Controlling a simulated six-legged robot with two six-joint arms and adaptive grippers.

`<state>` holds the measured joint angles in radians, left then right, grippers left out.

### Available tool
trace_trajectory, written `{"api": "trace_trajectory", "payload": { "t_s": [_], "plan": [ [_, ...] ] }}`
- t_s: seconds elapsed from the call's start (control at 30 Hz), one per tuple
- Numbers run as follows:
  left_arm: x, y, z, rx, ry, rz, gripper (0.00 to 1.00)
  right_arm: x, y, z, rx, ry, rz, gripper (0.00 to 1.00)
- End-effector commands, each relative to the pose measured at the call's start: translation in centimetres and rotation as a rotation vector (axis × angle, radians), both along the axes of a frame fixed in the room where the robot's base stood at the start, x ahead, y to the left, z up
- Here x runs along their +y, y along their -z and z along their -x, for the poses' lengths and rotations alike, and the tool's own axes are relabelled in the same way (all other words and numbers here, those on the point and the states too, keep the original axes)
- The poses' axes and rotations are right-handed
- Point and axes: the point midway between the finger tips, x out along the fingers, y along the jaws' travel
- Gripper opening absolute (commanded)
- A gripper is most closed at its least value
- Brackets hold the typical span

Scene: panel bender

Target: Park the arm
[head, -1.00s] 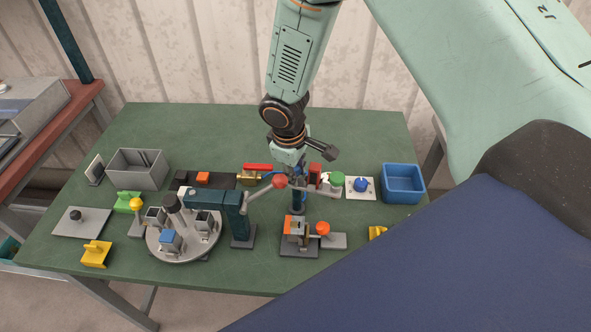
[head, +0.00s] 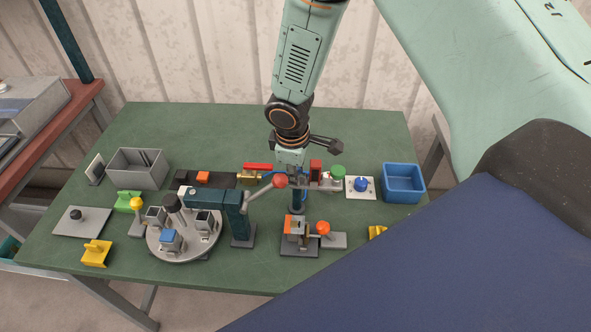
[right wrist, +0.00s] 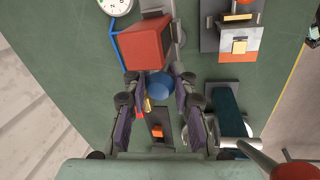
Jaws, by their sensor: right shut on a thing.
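My right gripper (head: 290,166) hangs above the back middle of the green table, beside a red block (head: 316,167). In the right wrist view its fingers (right wrist: 157,92) stand on either side of a blue ball-shaped knob (right wrist: 158,85), just below the red block (right wrist: 147,45). The gripper is shut on this blue knob; the exact contact is hard to see. The right arm comes down from the top of the head view. My left gripper is not in view.
The green table (head: 350,130) is clear along its back. A grey box (head: 138,184) stands left.

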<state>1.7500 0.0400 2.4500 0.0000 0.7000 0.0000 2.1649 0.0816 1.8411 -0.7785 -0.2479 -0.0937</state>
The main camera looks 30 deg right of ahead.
Motion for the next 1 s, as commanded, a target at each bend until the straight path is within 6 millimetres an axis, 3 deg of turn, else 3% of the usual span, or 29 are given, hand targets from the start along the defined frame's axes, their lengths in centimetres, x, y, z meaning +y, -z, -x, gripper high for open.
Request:
{"api": "trace_trajectory", "payload": {
  "t_s": [0.23, 0.27, 0.53, 0.83, 1.0],
  "plan": [
    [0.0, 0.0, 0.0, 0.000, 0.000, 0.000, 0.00, 0.0, -0.5, -0.5, -0.013, -0.004, 0.001, 0.00],
    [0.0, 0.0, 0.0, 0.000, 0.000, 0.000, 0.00, 0.0, -0.5, -0.5, -0.013, -0.004, 0.001, 0.26],
    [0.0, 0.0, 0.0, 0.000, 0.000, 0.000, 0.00, 0.0, -0.3, -0.3, -0.008, -0.002, 0.001, 0.49],
    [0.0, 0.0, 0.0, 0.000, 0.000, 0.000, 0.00, 0.0, -0.2, -0.1, -0.004, 0.000, 0.001, 0.49],
    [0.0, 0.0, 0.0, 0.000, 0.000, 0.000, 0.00, 0.2, -1.7, 0.0, -0.006, 0.000, 0.001, 0.49]
  ]
}}
